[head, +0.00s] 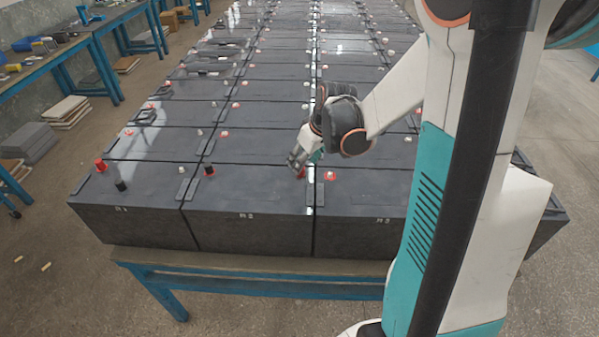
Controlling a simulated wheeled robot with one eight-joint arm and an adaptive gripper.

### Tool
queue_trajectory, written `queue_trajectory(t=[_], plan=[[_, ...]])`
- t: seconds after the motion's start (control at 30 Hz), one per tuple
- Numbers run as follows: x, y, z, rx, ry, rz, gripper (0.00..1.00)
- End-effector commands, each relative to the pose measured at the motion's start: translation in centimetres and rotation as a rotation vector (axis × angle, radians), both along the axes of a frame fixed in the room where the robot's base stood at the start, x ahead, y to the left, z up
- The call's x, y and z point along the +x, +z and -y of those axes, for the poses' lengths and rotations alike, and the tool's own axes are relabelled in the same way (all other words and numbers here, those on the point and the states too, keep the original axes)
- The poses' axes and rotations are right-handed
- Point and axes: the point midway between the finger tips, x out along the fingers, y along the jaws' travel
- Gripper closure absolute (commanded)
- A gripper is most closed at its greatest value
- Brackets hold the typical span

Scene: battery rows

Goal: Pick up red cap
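A red cap (301,173) is on the battery marked 2, near its far right corner, right at the tips of my gripper (296,163). The gripper points down over it and hides part of it. The fingers are small and partly hidden, so I cannot tell whether they are open or shut on the cap. Another red cap (101,165) stands upright on the battery marked 1, at the far left. Black caps stand on that battery (121,186) and on the middle one (209,170).
Dark batteries (255,217) stand in close rows on a blue-framed table (270,284). Uncapped terminals, some with red rings (330,176), dot their tops. A blue workbench (60,55) with tools and grey stacked slabs (28,142) are at left. The floor in front is mostly clear.

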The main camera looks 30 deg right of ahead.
Motion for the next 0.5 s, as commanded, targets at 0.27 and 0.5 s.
queue_trajectory(t=[0.27, 0.5], plan=[[1.2, -2.9, 0.4, 0.0, 0.0, 0.0, 0.56], [2.1, -4.9, 0.3, 0.0, 0.0, 0.0, 0.56]])
